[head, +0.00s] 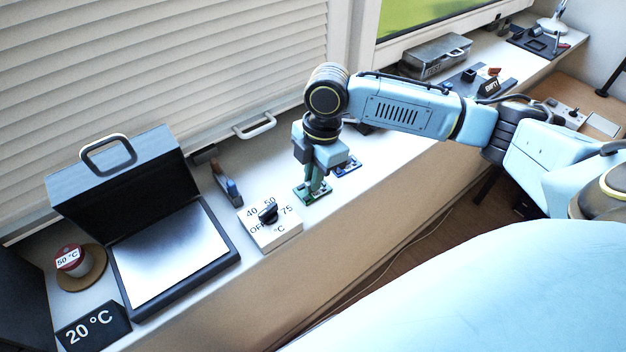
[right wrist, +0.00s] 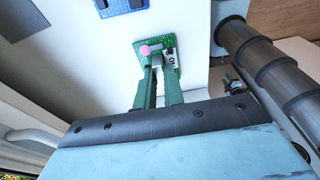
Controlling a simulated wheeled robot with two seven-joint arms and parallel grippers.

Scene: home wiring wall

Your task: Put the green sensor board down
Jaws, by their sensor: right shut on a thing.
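The green sensor board (head: 312,197) is at the front part of the white sill, under my right gripper (head: 316,184). In the right wrist view the green board (right wrist: 141,45) shows beyond the fingers, with a pink round part on it. My right gripper (right wrist: 158,65) is shut on the board, its fingers pointing down at it. I cannot tell whether the board touches the sill. A blue board (head: 346,165) lies just behind and to the right; it also shows in the right wrist view (right wrist: 118,6). My left gripper is not in view.
The sill's front edge is close.

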